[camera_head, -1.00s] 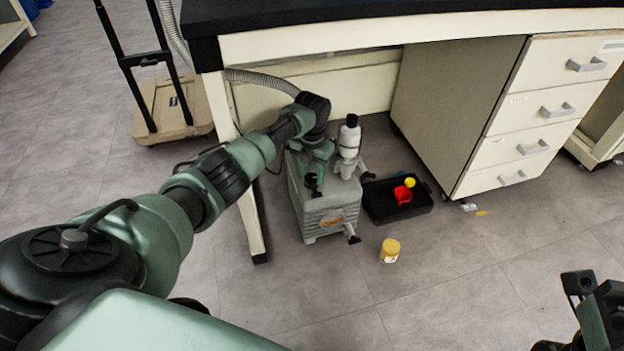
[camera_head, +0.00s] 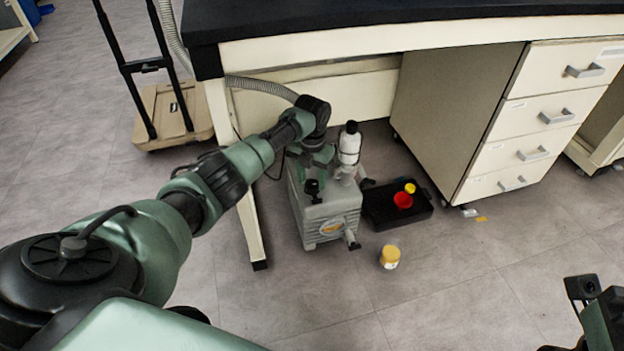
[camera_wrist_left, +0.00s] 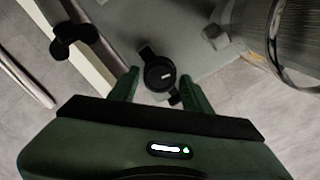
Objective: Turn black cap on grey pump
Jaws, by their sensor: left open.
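The grey pump (camera_head: 328,218) stands on the floor under the bench. My left arm reaches down over it, with the left gripper (camera_head: 314,161) low above its top. In the left wrist view the round black cap (camera_wrist_left: 160,73) with a pale mark lies between the tips of my open left gripper (camera_wrist_left: 160,84). Neither finger clearly touches it. In the head view the gripper hides this cap. A separate black lobed knob (camera_wrist_left: 75,40) shows left of the fingers. Only a dark part of my right arm shows at the lower right; its fingers cannot be made out.
A white bottle with a black top (camera_head: 350,147) stands upright on the pump, close right of the gripper. A black tray (camera_head: 420,216) holds a red vessel (camera_head: 403,200) and a yellow item. A yellow-lidded jar (camera_head: 390,257) stands on open floor. A bench leg (camera_head: 252,232) is left of the pump.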

